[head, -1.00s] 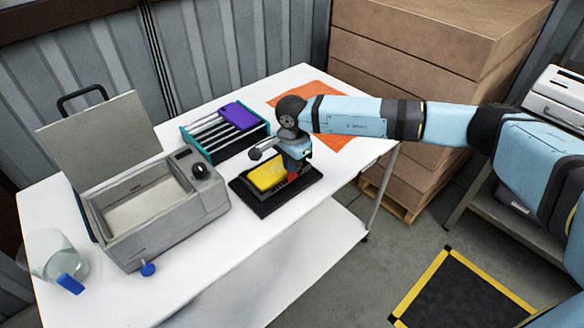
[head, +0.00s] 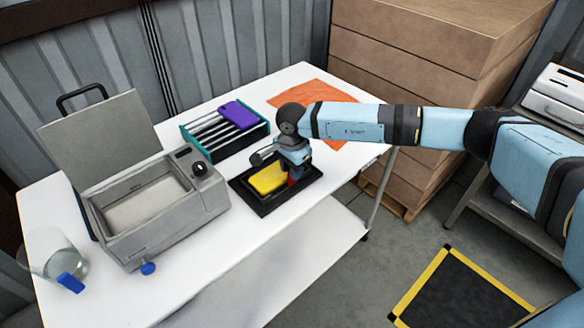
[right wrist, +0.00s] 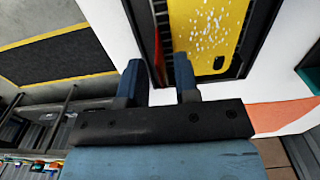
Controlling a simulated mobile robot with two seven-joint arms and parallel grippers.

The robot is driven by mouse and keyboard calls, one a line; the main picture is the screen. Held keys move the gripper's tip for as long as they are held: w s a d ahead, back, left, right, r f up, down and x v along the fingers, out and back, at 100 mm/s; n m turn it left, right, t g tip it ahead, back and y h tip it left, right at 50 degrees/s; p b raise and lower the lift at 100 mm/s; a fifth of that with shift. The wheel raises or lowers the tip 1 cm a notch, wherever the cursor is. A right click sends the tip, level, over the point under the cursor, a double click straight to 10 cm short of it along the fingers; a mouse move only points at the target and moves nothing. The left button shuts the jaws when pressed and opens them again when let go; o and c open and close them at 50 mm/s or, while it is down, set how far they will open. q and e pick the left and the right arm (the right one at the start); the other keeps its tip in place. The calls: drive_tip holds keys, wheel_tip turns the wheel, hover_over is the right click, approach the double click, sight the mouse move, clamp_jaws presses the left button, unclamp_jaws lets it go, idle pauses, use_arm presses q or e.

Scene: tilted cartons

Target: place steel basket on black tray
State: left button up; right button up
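The black tray (head: 262,209) lies on the white table. It also shows in the right wrist view (right wrist: 262,45). A yellow slab (head: 268,178) with white specks (right wrist: 210,30) lies within the tray's outline. A narrow dark ribbed strip (right wrist: 163,22) beside the slab may be the steel basket's side; the basket is mostly hidden. My right gripper (head: 292,180) is low over the tray's right part. In the right wrist view its two fingers (right wrist: 160,68) stand apart with white table showing between them. A red part shows by the fingers. My left gripper is out of view.
A grey bath (head: 215,200) with a raised lid stands left of the tray. Behind the tray is a teal-ended rack (head: 205,138) bearing a purple slab (head: 238,115). A clear beaker (head: 45,250) stands at the left; an orange mat (head: 325,90) lies behind my arm.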

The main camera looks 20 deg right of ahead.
drive_tip(key=shift+w+r, duration=0.1)
drive_tip(key=shift+r, duration=0.5)
wheel_tip(320, 180, up, 10)
drive_tip(key=b, duration=0.1)
drive_tip(key=s+a+f+m+y, duration=0.1)
drive_tip(key=s+a+m+y, duration=0.65)
drive_tip(key=a+y, duration=0.35)
drive_tip(key=s+a+m+y, duration=0.7)
drive_tip(key=s+a+y, duration=0.15)
drive_tip(key=a, duration=0.45)
drive_tip(key=s+d+f+m+t+h, duration=0.1)
drive_tip(key=d+f+m+t+h, duration=0.6)
drive_tip(key=m, duration=0.7)
drive_tip(key=d+f+m+t+h, duration=0.35)
drive_tip(key=m+t, duration=0.55)
drive_tip(key=m, duration=0.6)
drive_tip(key=s+d+f+m+g+h, duration=0.5)
drive_tip(key=s+d+f+m, duration=0.5)
drive_tip(key=s+f, duration=0.3)
drive_tip(key=shift+s+f+m+h, duration=0.3)
drive_tip(key=shift+f+m+h, duration=0.1)
drive_tip(key=shift+f+m, duration=0.4)
